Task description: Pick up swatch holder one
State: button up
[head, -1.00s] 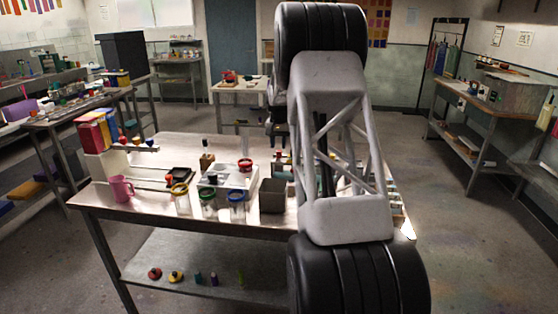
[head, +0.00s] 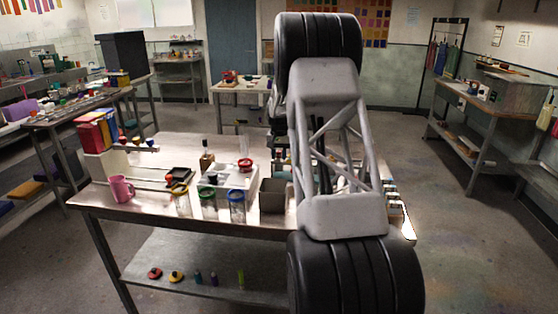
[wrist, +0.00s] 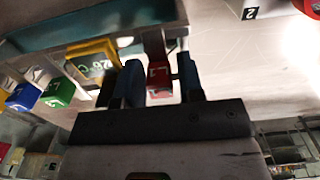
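My gripper (wrist: 160,82) shows in the wrist view with its two dark blue fingers apart. A red block-like holder (wrist: 157,72) with a pale mark that looks like a 1 stands between the fingers. The left finger is very close to it, and a narrow gap shows on the right; I cannot tell whether either finger touches. Yellow (wrist: 94,60), green (wrist: 58,93) and blue (wrist: 23,97) holders with pale marks stand to the left. In the head view my arm hides the gripper and the red holder.
The head view shows the metal worktable (head: 150,212) with a pink mug (head: 121,188), several lidded jars (head: 237,207) and a grey bin (head: 272,196) left of my arm. In the wrist view a teal-edged trough or shelf (wrist: 95,28) lies beyond the holders, and a label marked 2 (wrist: 250,13) is at upper right.

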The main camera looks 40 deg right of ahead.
jog(key=shift+c, duration=0.3)
grip_shut()
jog(key=shift+r, duration=0.1)
jog(key=shift+r, duration=4.9)
jog(key=w+a, duration=0.2)
jog(key=a, duration=0.4)
jog(key=w+a+r, duration=0.1)
jog(key=w+a, duration=0.2)
jog(key=a, duration=0.4)
jog(key=shift+a+r, duration=0.25)
jog(key=shift+r, duration=0.05)
